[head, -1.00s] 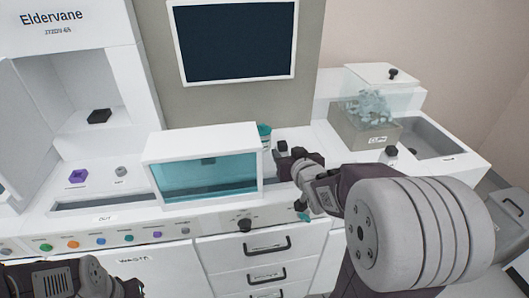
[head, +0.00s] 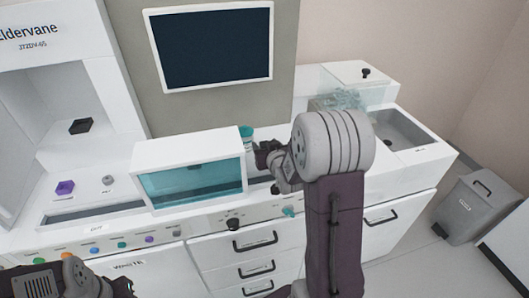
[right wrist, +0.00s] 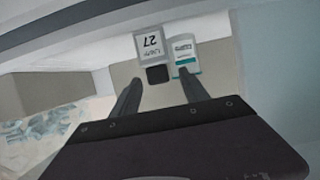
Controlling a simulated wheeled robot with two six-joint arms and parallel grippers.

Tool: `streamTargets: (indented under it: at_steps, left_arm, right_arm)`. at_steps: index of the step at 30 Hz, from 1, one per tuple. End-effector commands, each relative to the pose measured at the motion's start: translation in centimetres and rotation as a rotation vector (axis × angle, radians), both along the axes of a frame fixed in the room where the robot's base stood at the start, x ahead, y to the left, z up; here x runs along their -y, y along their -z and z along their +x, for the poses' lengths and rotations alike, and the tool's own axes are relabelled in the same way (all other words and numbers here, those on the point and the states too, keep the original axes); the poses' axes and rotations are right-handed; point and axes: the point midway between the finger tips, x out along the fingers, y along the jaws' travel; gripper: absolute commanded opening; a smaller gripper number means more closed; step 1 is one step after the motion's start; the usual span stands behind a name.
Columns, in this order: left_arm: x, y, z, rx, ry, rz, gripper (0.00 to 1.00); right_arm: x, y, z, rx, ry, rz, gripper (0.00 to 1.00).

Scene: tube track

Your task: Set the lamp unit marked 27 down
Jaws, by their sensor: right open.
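The lamp unit (right wrist: 150,44) shows in the right wrist view as a pale block whose label reads 27, upside down. A small black block (right wrist: 157,75) is at its near edge. My right gripper (right wrist: 161,86) is open, with its two fingertips just short of the black block and nothing seen between them. In the head view my right gripper (head: 268,156) is at the right end of the teal-windowed case, and the lamp unit cannot be made out there. My left gripper (head: 104,284) is at the bottom left, its jaws unclear.
A clear-sided box (head: 345,98) and a sink (head: 400,130) are to the right. A grey bin (head: 472,210) stands on the floor.

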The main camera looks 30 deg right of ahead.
Motion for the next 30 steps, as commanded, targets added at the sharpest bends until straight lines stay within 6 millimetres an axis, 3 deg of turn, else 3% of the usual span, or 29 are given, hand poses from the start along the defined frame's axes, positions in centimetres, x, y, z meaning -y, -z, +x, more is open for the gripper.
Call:
streamTargets:
  at_steps: [3, 10, 15, 16, 25, 30]
  left_arm:
    - [0.0, -0.1, 0.0, 0.000, 0.000, 0.000, 0.39]
    - [0.0, 0.0, 0.0, 0.000, 0.000, 0.000, 0.39]
    - [0.0, 0.0, 0.0, 0.000, 0.000, 0.000, 0.39]
    - [0.0, 0.0, 0.0, 0.000, 0.000, 0.000, 0.39]
    - [0.0, -0.2, 0.0, 0.000, 0.000, 0.000, 0.39]
    - [0.0, -1.1, 0.0, 0.000, 0.000, 0.000, 0.39]
  right_arm:
    - [0.3, 0.5, 1.3, -0.001, 0.000, 0.000, 0.53]
    - [0.4, 0.6, 1.5, 0.000, 0.000, 0.000, 0.53]
    - [0.4, 0.5, 1.5, 0.000, 0.000, 0.000, 0.05]
    - [0.4, 0.5, 1.5, 0.000, 0.000, 0.000, 0.00]
    - [0.4, 0.1, 1.5, 0.001, 0.000, 0.000, 0.00]
    - [0.4, -3.8, 1.5, 0.007, -0.001, -0.005, 0.00]
